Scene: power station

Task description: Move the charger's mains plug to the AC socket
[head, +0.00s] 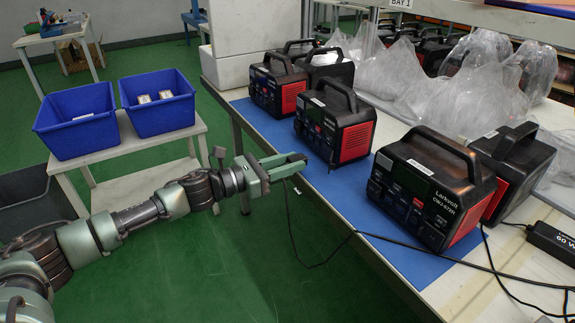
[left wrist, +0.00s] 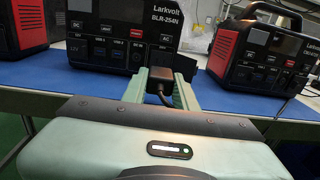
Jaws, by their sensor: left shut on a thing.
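My left gripper (head: 290,163) is at the front edge of the table, in front of the middle power station (head: 335,124). In the left wrist view its fingers (left wrist: 160,88) are shut on a black plug (left wrist: 158,92) with a cable. The power station marked Larkvolt BLR-254N (left wrist: 125,35) stands straight ahead, with a gap to the plug. Its front has an AC marking (left wrist: 166,39); the plug and fingers partly cover the panel below it, so the socket opening is not clear. The charger brick (head: 553,241) lies at the table's right. My right gripper is not in view.
Other power stations stand on the blue mat (head: 395,258), one nearer (head: 430,190) and one farther (head: 277,85). The black cable (head: 420,246) crosses the mat and hangs off the front edge. Blue bins (head: 75,137) stand on a side table at left.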

